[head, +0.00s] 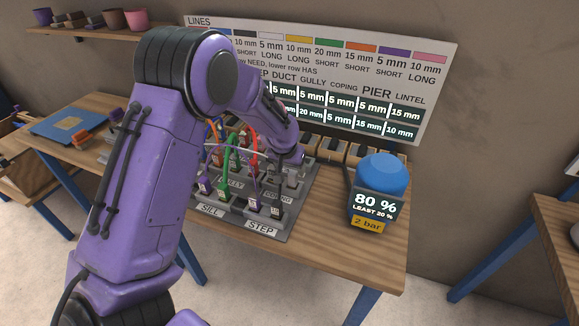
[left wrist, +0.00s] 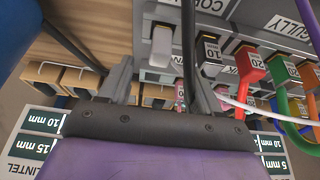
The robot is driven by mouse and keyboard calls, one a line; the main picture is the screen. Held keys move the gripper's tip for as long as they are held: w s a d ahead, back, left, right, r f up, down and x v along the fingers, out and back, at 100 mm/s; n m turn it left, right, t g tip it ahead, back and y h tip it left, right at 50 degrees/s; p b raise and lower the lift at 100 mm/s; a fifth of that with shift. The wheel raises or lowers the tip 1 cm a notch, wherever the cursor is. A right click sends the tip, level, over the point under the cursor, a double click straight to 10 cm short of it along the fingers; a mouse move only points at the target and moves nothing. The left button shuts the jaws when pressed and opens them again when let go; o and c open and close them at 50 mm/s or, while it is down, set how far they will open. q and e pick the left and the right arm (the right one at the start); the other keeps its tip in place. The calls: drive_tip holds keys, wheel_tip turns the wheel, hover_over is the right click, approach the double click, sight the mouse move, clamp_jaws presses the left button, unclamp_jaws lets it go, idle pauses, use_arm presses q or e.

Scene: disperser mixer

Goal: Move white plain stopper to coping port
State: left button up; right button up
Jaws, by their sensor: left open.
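A white plain stopper (left wrist: 160,46) stands in the port panel (left wrist: 150,15) in the left wrist view, near the upside-down coping label (left wrist: 205,4). No line comes out of it. A dark plug marked 10 (left wrist: 210,52) is beside it. The coping label also shows on the panel in the head view (head: 278,197). My left gripper (left wrist: 162,78) is open, its two fingers pointing toward the panel with the stopper ahead between them, not gripped. In the head view the left gripper (head: 287,170) is over the panel's back right part, its fingers partly hard to make out. My right gripper is not in view.
Coloured lines, among them a red plug (left wrist: 250,68), crowd the panel beside the gripper. A dark hose runs close to one finger. A wooden rack (left wrist: 75,78) lies behind the panel. A blue-topped vessel (head: 381,178) stands to the right. The table's front right is clear.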

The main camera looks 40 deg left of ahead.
use_arm(q)
drive_tip(key=v, duration=0.3)
drive_tip(key=shift+s+r, duration=0.15)
drive_tip(key=shift+r, duration=0.15)
idle(0.4)
